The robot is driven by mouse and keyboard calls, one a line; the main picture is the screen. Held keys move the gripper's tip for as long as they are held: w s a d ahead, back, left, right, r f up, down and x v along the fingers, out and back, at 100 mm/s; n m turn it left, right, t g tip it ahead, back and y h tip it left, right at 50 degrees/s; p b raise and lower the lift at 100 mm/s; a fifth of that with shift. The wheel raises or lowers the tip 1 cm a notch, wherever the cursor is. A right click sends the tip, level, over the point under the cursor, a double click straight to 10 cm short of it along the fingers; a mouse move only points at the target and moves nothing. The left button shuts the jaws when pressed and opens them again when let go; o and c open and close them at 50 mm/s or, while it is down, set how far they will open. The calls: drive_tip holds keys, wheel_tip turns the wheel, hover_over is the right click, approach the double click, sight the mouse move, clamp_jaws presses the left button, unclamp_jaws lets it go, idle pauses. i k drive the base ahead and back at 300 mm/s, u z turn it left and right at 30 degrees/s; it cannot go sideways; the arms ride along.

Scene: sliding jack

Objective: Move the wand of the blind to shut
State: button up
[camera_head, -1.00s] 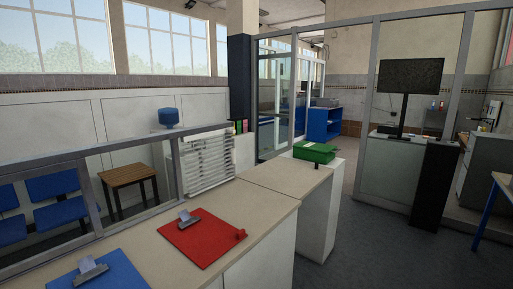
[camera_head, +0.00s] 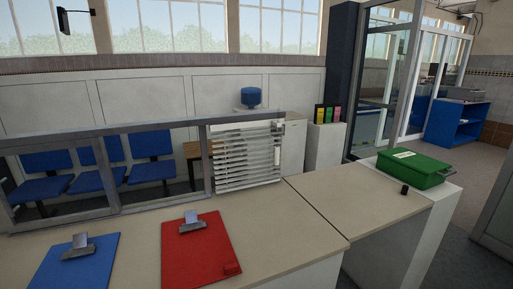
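The blind (camera_head: 248,157) is a small set of white horizontal slats at the right end of the metal-framed window above the counter. Dark gaps show between several slats, so they look at least partly open. Its wand is too small to make out clearly. My gripper is not in the head view.
The beige counter (camera_head: 275,220) runs in front of the blind. A red clipboard (camera_head: 203,252) and a blue clipboard (camera_head: 75,262) lie on it, with a green box (camera_head: 413,169) and a small black object (camera_head: 404,189) at right. Counter space before the blind is clear.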

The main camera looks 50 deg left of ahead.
sight(277, 149)
drive_tip(key=u, duration=0.9)
drive_tip(key=i, duration=1)
drive_tip(key=u, duration=1.05)
